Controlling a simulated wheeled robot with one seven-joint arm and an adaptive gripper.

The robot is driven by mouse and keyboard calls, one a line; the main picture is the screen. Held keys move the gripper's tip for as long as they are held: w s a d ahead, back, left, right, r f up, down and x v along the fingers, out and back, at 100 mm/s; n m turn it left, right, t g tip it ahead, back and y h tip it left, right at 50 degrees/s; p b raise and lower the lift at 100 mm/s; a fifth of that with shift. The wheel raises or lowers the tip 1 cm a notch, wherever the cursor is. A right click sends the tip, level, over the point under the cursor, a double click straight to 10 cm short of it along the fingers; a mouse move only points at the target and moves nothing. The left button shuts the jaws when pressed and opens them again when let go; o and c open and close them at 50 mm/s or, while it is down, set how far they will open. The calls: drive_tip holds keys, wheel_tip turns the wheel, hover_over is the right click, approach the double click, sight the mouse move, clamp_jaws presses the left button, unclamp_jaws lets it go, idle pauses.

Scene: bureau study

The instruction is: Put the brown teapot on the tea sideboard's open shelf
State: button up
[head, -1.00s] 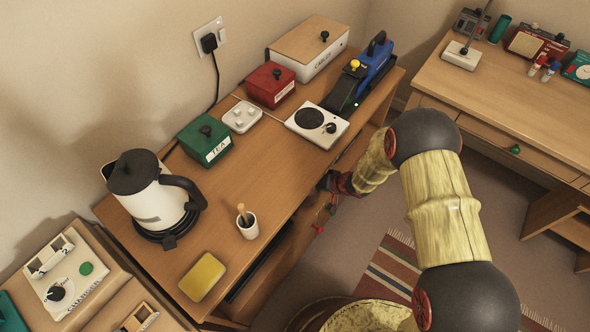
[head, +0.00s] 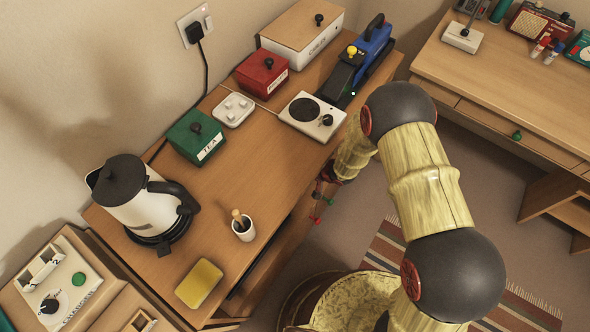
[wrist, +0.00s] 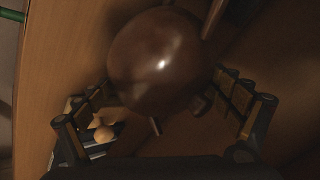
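The brown teapot (wrist: 160,60) is a glossy, round, dark brown body in the upper middle of the wrist view. My gripper (wrist: 163,88) has one finger on each side of it, and no clear gap shows between the fingertips and the teapot. In the head view the teapot is hidden. Where the teapot stands relative to the shelf cannot be told.
On the sideboard top are a kettle (head: 143,203), a cup (head: 244,230), a yellow sponge (head: 199,283), a green tea box (head: 195,137) and a white hotplate (head: 311,116). Small pale round things (wrist: 103,132) lie beside the left finger. A wooden panel (wrist: 50,60) is close by.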

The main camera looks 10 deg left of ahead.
drive_tip(key=shift+o, duration=0.8)
drive_tip(key=shift+r, duration=0.2)
drive_tip(key=p+v, duration=0.2)
drive_tip(key=v, duration=0.5)
drive_tip(key=shift+d+r+p, duration=0.1)
drive_tip(key=shift+d+p, duration=0.15)
drive_tip(key=shift+p, duration=0.1)
drive_tip(key=shift+s, duration=0.1)
